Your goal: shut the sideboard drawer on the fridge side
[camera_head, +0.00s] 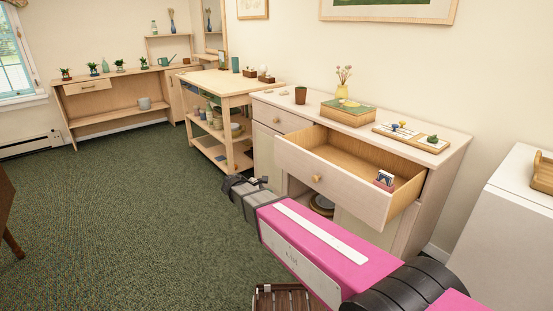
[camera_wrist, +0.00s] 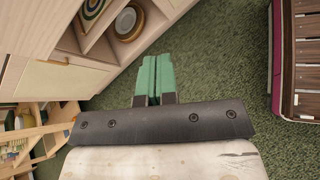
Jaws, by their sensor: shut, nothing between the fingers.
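The sideboard (camera_head: 455,147) stands against the wall. Its right-hand drawer (camera_head: 345,188), on the side of the white fridge-like unit (camera_head: 510,215), is pulled well out, with a round knob (camera_head: 317,178) on its front. A small card-like item (camera_head: 384,180) stands inside the drawer. The left drawer (camera_head: 278,118) is shut. My gripper (camera_head: 232,184) is in front of and left of the open drawer's front, apart from it. In the wrist view its green fingers (camera_wrist: 155,78) are together and empty, over the carpet beside the sideboard's lower part (camera_wrist: 62,80).
A box with a vase (camera_head: 347,112), a cup (camera_head: 300,95) and a tray of small items (camera_head: 411,138) stand on the sideboard top. A wooden shelf cart (camera_head: 232,85) stands to the left. Plates (camera_wrist: 128,22) sit in the open compartment below. Green carpet (camera_head: 130,200) is clear on the left.

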